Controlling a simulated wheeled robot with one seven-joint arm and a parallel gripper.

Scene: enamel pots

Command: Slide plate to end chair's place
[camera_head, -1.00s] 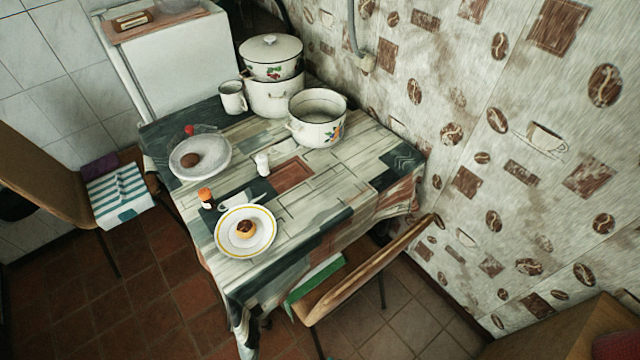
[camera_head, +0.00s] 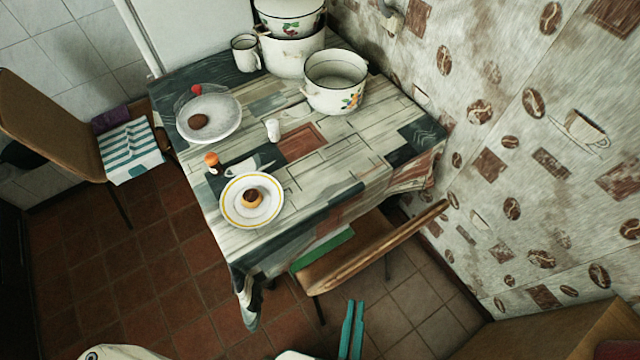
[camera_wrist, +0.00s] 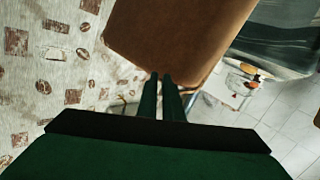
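A white plate with a yellow rim (camera_head: 236,214) lies on the table (camera_head: 350,160) near its front corner, with a small brown-topped pastry (camera_head: 252,198) on it. A second white plate (camera_head: 228,118) with a brown bun lies farther back at the left edge. One chair (camera_head: 350,272) with a green seat pad stands at the table's front right side. Another chair (camera_head: 45,125) with a striped cloth stands at the left. My gripper (camera_head: 355,303) is below the table in the head view, its teal fingers close together and empty, apart from the plates.
An orange-capped shaker (camera_head: 212,164) stands just behind the yellow-rimmed plate, and a white shaker (camera_head: 273,130) farther back. A mug (camera_head: 245,54) and enamel pots (camera_head: 336,82) fill the back. The table's right front is clear. The patterned wall runs along the right.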

